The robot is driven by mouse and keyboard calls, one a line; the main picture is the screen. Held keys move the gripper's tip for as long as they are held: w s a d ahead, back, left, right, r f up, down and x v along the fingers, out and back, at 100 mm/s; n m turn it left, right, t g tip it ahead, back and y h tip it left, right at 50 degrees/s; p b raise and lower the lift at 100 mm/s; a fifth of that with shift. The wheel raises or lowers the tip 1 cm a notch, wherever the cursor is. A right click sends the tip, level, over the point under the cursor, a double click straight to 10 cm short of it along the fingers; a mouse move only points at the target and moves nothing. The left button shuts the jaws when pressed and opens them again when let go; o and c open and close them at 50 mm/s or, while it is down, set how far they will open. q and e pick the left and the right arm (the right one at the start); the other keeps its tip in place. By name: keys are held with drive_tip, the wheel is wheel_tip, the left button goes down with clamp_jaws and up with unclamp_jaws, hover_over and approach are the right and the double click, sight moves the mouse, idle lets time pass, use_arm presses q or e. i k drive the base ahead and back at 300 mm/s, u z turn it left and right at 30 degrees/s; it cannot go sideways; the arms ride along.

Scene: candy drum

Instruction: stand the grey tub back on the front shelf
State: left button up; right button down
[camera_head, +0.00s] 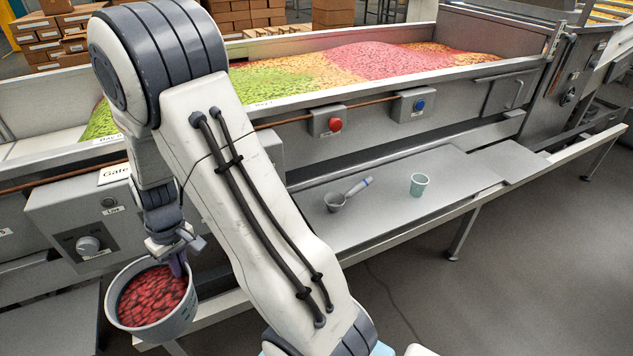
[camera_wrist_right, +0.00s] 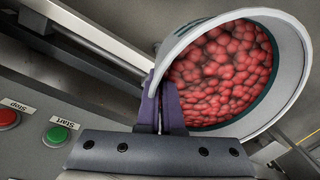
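The grey tub (camera_head: 185,322) is full of red candies and hangs at the lower left of the head view, tilted a little. My right gripper (camera_head: 180,262) is at its rim on the side nearest the machine. In the right wrist view, the purple fingers of my right gripper (camera_wrist_right: 166,105) close on the wall of the tub (camera_wrist_right: 292,32), with the rim between them. The front shelf (camera_head: 290,220) is a grey metal ledge along the machine. My right arm hides part of it. My left gripper is not in view.
A scoop (camera_head: 335,201) with a blue-tipped handle and a small pale green cup (camera_head: 419,184) stand on the shelf. The shelf is bare around the scoop and cup.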

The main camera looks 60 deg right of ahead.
sight(389, 186)
drive_tip(key=z, duration=0.45)
drive_tip(key=k, duration=1.05)
drive_tip(key=z, duration=0.95)
drive_tip(key=i, duration=0.85)
drive_tip(key=z, duration=0.5)
drive_tip(key=i, duration=0.9)
drive_tip(key=u, duration=0.25)
